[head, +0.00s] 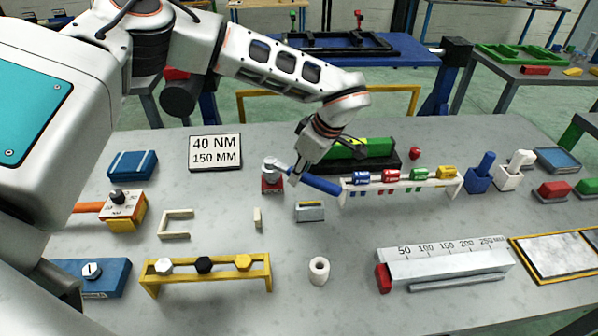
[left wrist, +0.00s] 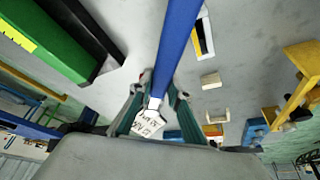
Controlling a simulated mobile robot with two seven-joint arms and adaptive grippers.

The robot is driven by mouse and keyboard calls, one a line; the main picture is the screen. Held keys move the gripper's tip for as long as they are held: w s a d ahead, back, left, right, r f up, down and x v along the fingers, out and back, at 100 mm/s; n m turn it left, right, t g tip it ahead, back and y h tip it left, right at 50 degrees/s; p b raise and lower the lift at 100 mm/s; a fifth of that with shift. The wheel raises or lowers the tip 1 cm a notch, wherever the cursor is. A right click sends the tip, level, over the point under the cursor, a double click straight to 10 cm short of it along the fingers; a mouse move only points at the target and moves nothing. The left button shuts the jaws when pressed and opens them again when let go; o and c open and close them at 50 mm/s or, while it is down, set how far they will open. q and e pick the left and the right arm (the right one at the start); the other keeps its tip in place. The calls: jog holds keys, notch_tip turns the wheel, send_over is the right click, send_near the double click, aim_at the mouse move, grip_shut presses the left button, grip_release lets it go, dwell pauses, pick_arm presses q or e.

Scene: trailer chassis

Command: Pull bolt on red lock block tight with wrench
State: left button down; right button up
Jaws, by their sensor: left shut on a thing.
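The small red lock block (head: 272,186) stands on the grey table near its middle, with a grey bolt head on top. The blue-handled wrench (head: 323,186) lies with its silver head at the bolt; whether the jaw is fully seated cannot be told. My left gripper (head: 299,174) is shut on the wrench near where the handle meets the head. In the left wrist view the blue handle (left wrist: 177,45) runs up between the fingers (left wrist: 154,98). The lock block is hidden there. My right gripper is not in view.
A white rack (head: 405,186) with coloured pieces stands right of the wrench, close to its handle end. A green and black block (head: 360,150) lies behind it. A sign (head: 215,152) reads 40 NM, 150 MM. A grey block (head: 310,211) stands in front.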

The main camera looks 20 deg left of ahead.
pick_arm(q)
jog(key=shift+p, duration=0.3)
dwell(0.6)
jog(key=shift+p, duration=0.5)
dwell(0.5)
jog(key=shift+f, duration=0.2)
dwell(0.5)
jog(key=shift+f+b, duration=0.35)
jog(key=shift+f, duration=0.2)
dwell(0.3)
dwell(0.8)
jog(key=shift+s+a+r+m+t+p, duration=0.15)
jog(key=shift+s+m+t+p, duration=0.25)
jog(key=shift+s+m+p, duration=0.4)
jog(key=shift+w, duration=0.15)
jog(key=shift+a+m, duration=0.1)
jog(key=shift+m, duration=0.2)
